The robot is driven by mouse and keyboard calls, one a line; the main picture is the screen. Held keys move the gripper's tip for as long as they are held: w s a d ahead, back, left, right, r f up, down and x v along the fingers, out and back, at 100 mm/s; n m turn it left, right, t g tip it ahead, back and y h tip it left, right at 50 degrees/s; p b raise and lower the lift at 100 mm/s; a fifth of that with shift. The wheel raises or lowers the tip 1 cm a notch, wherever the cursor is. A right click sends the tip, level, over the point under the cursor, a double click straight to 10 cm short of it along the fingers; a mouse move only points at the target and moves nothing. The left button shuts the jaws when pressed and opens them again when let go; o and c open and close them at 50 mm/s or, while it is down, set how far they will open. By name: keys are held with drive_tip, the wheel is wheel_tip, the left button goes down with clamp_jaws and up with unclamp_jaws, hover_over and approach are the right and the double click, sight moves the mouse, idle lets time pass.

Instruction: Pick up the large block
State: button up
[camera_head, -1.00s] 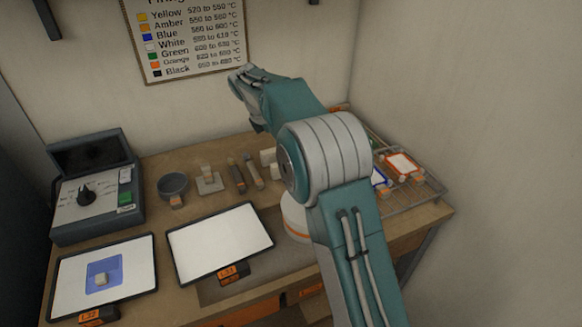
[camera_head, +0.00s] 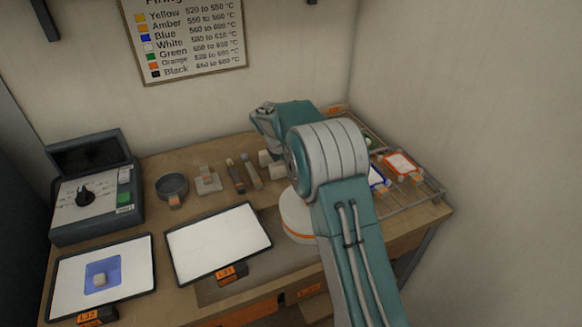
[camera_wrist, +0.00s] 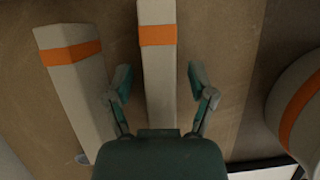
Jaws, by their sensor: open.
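Two off-white blocks with orange bands stand out in the wrist view: a middle block (camera_wrist: 157,75) and a left block (camera_wrist: 78,85). I cannot tell for sure which is the large one. My gripper (camera_wrist: 158,80) is open, with one finger on each side of the middle block and a visible gap at each side. The left block is outside the left finger. In the head view, pale blocks (camera_head: 265,158) lie on the table beside my arm, partly hidden by it. My fingers are not clearly seen there.
Tools (camera_head: 236,176) and a dark bowl (camera_head: 172,186) lie left of the blocks. A wire rack (camera_head: 412,196) with framed tiles is at the right. A white panel (camera_head: 218,243) lies in front, and a control box (camera_head: 96,195) stands at the far left.

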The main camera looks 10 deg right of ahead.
drive_tip(key=shift+a, duration=0.1)
clamp_jaws()
drive_tip(key=shift+r, duration=0.1)
drive_tip(key=shift+r, duration=0.2)
drive_tip(key=r, duration=0.3)
drive_tip(key=shift+s+a+r, duration=0.15)
drive_tip(key=shift+s+r, duration=0.1)
drive_tip(key=s+a+r, duration=0.6)
drive_tip(key=s+r, duration=0.6)
